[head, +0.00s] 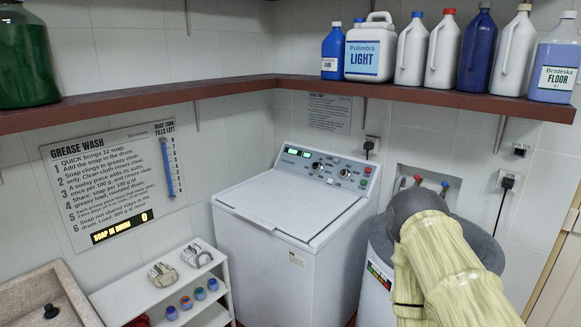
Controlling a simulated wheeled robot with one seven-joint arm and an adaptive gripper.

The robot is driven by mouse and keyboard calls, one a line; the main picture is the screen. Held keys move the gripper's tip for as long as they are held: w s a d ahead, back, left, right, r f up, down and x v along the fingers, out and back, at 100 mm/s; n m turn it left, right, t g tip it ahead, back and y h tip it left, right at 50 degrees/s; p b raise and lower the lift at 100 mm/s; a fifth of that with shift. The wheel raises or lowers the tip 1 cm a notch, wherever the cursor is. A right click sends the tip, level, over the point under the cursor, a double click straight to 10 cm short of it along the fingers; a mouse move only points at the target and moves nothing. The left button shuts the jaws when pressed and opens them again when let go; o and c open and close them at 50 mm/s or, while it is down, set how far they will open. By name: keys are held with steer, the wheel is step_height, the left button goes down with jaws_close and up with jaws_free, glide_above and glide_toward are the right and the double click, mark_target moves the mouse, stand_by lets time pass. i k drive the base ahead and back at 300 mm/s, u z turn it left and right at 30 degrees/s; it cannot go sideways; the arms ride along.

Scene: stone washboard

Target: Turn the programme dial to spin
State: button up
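A white top-loading washing machine (285,240) stands in the middle of the head view with its lid (283,208) closed. Its sloped control panel (327,168) runs along the back. A dark dial (317,166) sits left of centre on the panel and another dial (345,173) right of it. Their lettering and pointer positions are too small to read, so I cannot tell which is the programme dial. My arm shows at the lower right, apart from the panel in the picture. I cannot make out my gripper's fingers.
A brown shelf (257,83) with several bottles runs above the machine. A white-sided drum unit (378,285) with a grey top stands to the right, partly hidden by my arm. A small white rack (128,293) and a stone sink (65,290) are at the left.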

mark_target(317, 167)
steer(key=u, duration=0.7)
steer(key=i, duration=2.05)
steer(key=z, duration=0.55)
